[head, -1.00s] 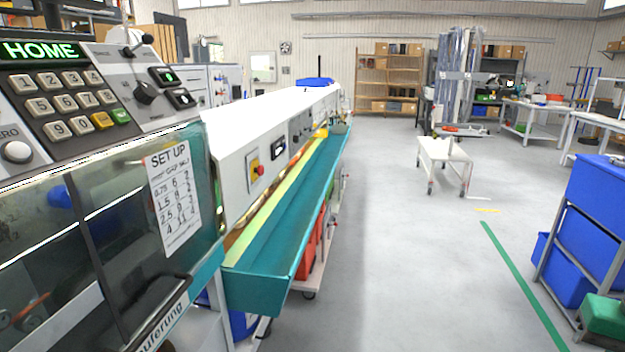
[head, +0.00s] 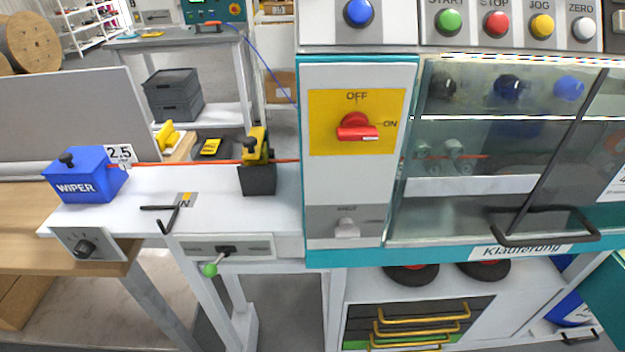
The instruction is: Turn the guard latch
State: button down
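The transparent guard (head: 470,150) of the machine fills the right of the head view and appears closed, with a black handle (head: 545,232) at its lower edge. Left of it, a light panel carries a small grey turn-knob (head: 347,228) under a label too blurred to read. This knob may be the guard latch, but I cannot tell for sure. Above it is a red rotary switch (head: 357,127) on a yellow plate marked OFF and ON; its grip lies roughly level. My gripper is not in view.
A white bench on the left holds a blue WIPER box (head: 83,174), a dark block with a yellow clamp (head: 258,165) and black hex keys (head: 168,215). A red cable runs along it. A green-tipped lever (head: 210,269) hangs below. Buttons (head: 495,23) line the top.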

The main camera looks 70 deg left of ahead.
aim_at(346, 229)
jog(key=u, duration=2.1)
